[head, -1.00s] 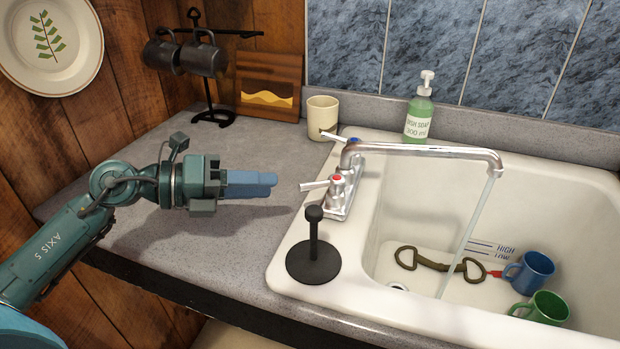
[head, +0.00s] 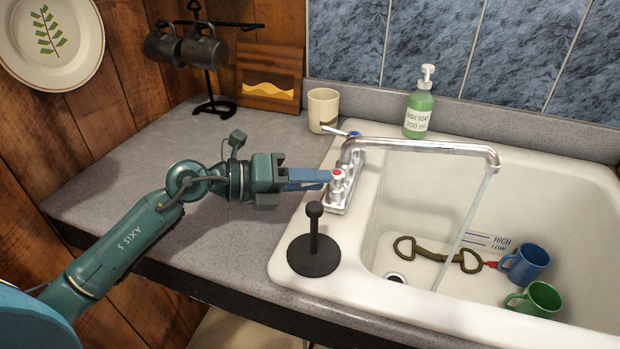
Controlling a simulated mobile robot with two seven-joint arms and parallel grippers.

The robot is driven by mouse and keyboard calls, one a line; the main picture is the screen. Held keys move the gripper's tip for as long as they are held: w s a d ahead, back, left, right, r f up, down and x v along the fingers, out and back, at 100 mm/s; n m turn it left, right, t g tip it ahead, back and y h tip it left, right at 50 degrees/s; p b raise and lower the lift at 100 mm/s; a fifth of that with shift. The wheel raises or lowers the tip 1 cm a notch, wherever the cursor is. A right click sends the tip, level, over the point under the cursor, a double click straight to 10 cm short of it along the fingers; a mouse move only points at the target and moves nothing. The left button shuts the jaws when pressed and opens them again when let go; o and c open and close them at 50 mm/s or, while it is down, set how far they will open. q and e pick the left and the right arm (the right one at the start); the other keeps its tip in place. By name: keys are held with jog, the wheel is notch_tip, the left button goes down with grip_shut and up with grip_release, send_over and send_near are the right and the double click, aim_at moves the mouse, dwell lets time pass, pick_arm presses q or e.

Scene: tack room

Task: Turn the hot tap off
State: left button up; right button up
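The chrome tap (head: 420,146) stands on the sink's left rim, and a thin stream of water runs from its spout into the basin. The hot tap, with a red-topped hub (head: 338,174), is nearest me. Its white lever is hidden behind or between my fingers. The blue-marked cold tap (head: 353,134) is behind it, its lever pointing left. My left gripper (head: 326,177) reaches in from the left, its blue fingertips at the hot tap's hub. I cannot tell whether the fingers are gripping the lever. My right gripper is not in view.
A black plunger-like stand (head: 314,254) is on the sink rim in front of the tap. A cream cup (head: 323,110) and green soap bottle (head: 418,106) stand behind. The basin (head: 420,265) holds a blue mug (head: 526,264), green mug (head: 540,299) and metal bit (head: 430,252).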

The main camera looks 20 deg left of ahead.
pick_arm(q)
grip_shut()
dwell(0.4)
